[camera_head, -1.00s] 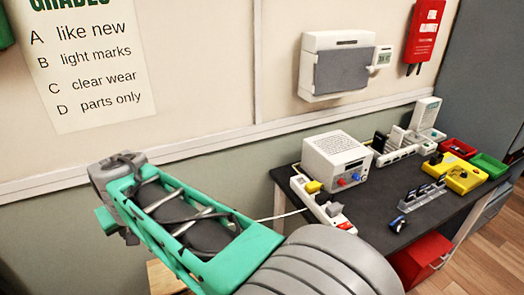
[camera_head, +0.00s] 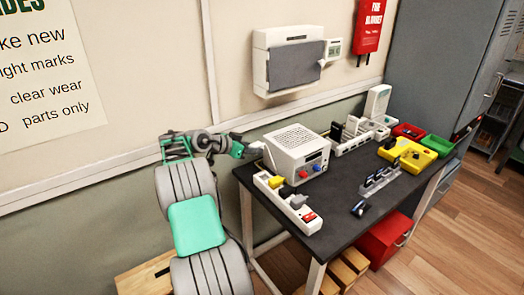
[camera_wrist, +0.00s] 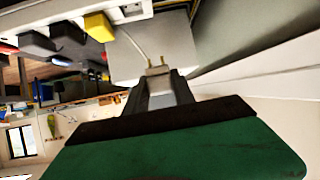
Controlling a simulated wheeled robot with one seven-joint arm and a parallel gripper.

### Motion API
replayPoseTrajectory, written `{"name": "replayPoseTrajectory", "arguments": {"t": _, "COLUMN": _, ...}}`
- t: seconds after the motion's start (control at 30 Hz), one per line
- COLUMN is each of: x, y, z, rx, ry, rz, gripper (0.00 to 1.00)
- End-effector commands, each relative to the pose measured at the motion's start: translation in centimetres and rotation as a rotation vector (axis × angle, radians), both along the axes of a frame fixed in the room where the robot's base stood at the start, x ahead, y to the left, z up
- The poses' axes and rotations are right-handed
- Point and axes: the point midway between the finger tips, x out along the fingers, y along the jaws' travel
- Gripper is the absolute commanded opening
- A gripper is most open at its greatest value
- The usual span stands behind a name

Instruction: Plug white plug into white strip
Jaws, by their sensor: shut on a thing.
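The white strip (camera_head: 263,181) lies along the left edge of the dark table, with a yellow plug, a dark plug and a grey plug standing on it and a red switch at its near end. It also shows upside down along the top of the wrist view (camera_wrist: 132,10). My gripper (camera_head: 243,149) is above the table's back left corner, beyond the strip's far end. In the wrist view my gripper (camera_wrist: 158,92) is shut on the white plug (camera_wrist: 159,84), whose two metal prongs point away from the fingers. The plug is apart from the strip; the fingers partly hide its body.
A white box (camera_head: 297,150) with red and blue terminals stands right beside the strip. Behind it are a white rack, red and green trays (camera_head: 437,147) and a yellow case (camera_head: 408,154). A dark phone rack (camera_head: 380,181) stands mid-table. The front table surface is largely clear.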

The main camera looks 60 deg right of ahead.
Motion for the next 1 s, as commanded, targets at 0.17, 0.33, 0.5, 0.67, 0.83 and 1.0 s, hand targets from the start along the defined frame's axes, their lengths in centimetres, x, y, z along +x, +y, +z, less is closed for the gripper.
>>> {"name": "replayPoseTrajectory", "arguments": {"t": 0.17, "x": -3.1, "y": -1.9, "z": -0.8, "rx": -0.032, "ry": 0.015, "rz": -0.096, "gripper": 0.00}}
{"name": "replayPoseTrajectory", "arguments": {"t": 0.33, "x": -3.3, "y": -1.9, "z": -1.7, "rx": -0.033, "ry": 0.017, "rz": -0.101, "gripper": 0.00}}
{"name": "replayPoseTrajectory", "arguments": {"t": 0.5, "x": -3.3, "y": -1.9, "z": -3.8, "rx": -0.032, "ry": 0.017, "rz": -0.100, "gripper": 0.00}}
{"name": "replayPoseTrajectory", "arguments": {"t": 0.67, "x": -3.2, "y": -1.9, "z": -5.9, "rx": -0.032, "ry": 0.018, "rz": -0.099, "gripper": 0.00}}
{"name": "replayPoseTrajectory", "arguments": {"t": 0.83, "x": -3.2, "y": -1.9, "z": -8.1, "rx": -0.032, "ry": 0.017, "rz": -0.098, "gripper": 0.00}}
{"name": "replayPoseTrajectory", "arguments": {"t": 1.0, "x": -3.2, "y": -1.9, "z": -9.0, "rx": -0.032, "ry": 0.017, "rz": -0.098, "gripper": 0.00}}
